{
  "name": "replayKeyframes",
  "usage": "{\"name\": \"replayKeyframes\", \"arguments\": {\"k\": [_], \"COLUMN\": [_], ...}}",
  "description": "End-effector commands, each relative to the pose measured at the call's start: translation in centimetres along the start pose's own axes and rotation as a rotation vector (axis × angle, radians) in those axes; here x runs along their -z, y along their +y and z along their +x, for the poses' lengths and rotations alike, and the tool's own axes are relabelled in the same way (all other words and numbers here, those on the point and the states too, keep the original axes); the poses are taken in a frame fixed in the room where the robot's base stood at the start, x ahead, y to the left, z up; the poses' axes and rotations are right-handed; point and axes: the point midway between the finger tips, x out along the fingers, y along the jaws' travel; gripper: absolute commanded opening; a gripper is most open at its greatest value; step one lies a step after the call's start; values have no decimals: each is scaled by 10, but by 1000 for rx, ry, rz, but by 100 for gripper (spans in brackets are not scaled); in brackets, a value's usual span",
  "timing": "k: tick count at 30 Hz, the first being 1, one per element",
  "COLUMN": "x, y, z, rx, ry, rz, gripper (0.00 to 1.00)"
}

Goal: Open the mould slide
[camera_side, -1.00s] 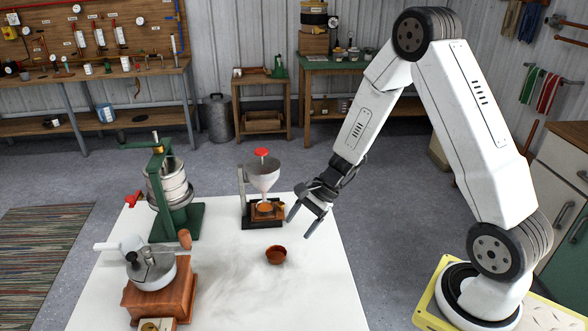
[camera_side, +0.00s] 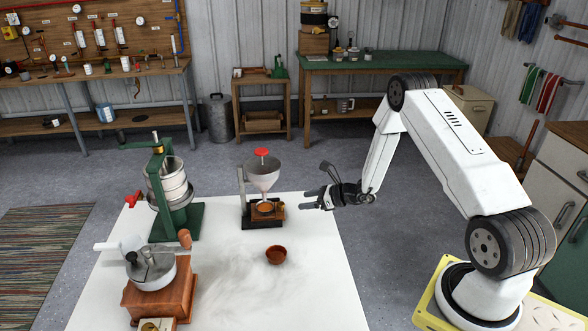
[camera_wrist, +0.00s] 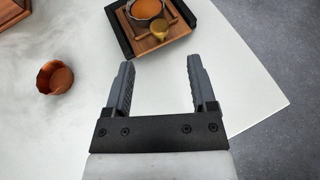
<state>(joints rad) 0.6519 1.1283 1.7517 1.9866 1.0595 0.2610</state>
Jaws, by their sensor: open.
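A filling stand with a white funnel (camera_side: 263,177) and a red knob on top stands near the back of the white table. Under the funnel is a small wooden mould block (camera_side: 267,210) with an orange-filled round cup, on a dark base. In the wrist view the wooden block (camera_wrist: 148,44) lies ahead of the fingertips, with the round orange cup (camera_wrist: 148,9) and a small brass knob (camera_wrist: 159,31). I cannot tell which part slides. My gripper (camera_side: 306,198) is open and empty, right of the stand; its fingers (camera_wrist: 160,64) are apart from the block.
A copper-brown bowl (camera_side: 276,255) sits in front of the stand and also shows in the wrist view (camera_wrist: 55,78). A green press (camera_side: 170,190) and a wooden grinder (camera_side: 160,290) stand to the left. The table's right part is clear.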

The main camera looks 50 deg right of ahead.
Motion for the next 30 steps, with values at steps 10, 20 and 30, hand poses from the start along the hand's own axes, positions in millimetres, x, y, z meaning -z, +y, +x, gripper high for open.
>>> {"name": "replayKeyframes", "arguments": {"k": [10,20,30], "x": [0,0,0], "y": [0,2,1], "z": [14,52,76], "rx": [-3,-4,-3], "ry": [0,1,1], "rz": [-4,-5,-4], "gripper": [73,73,73]}}
